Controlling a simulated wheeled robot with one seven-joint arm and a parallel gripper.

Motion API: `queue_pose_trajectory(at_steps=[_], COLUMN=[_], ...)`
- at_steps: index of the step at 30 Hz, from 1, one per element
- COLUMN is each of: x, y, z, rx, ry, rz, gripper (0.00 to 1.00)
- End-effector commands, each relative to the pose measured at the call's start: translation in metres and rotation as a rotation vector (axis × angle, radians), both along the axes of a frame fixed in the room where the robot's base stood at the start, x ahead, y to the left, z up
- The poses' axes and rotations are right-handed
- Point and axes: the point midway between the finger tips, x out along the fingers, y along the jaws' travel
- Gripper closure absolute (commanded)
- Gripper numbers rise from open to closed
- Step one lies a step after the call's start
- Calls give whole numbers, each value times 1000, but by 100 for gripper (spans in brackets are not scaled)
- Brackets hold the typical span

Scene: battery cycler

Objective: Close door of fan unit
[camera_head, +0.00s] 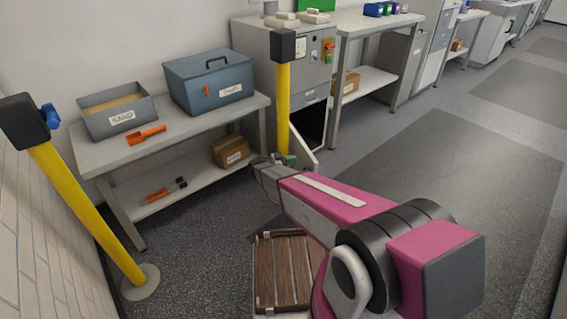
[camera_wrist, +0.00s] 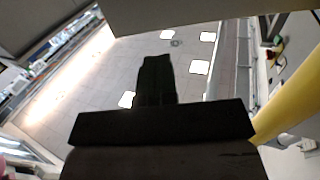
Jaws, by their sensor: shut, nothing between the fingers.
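A grey cabinet (camera_head: 304,72), which looks like the fan unit, stands behind the yellow post. Its lower front has a dark opening (camera_head: 312,122). A pale door panel (camera_head: 303,151) stands ajar at the bottom of this opening. My gripper (camera_head: 285,160) is low in front of the cabinet, close to the door panel; I cannot tell whether they touch. In the wrist view the dark fingers (camera_wrist: 155,80) are together with nothing held.
A yellow post (camera_head: 283,105) stands right before the cabinet, close to my gripper; another yellow post (camera_head: 85,210) is at left. A bench (camera_head: 190,140) with grey boxes is left of the cabinet. A wooden slatted thing (camera_head: 284,270) lies below my arm. Floor at right is clear.

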Motion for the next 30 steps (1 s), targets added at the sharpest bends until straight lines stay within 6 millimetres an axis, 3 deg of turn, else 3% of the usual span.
queue_pose_trajectory(at_steps=[6,12,30], x=[10,15,16], y=[-38,-58,-67], z=[0,0,0], rx=[1,1,1], ry=[1,1,1], rz=[-2,-1,7], gripper=[100,100,100])
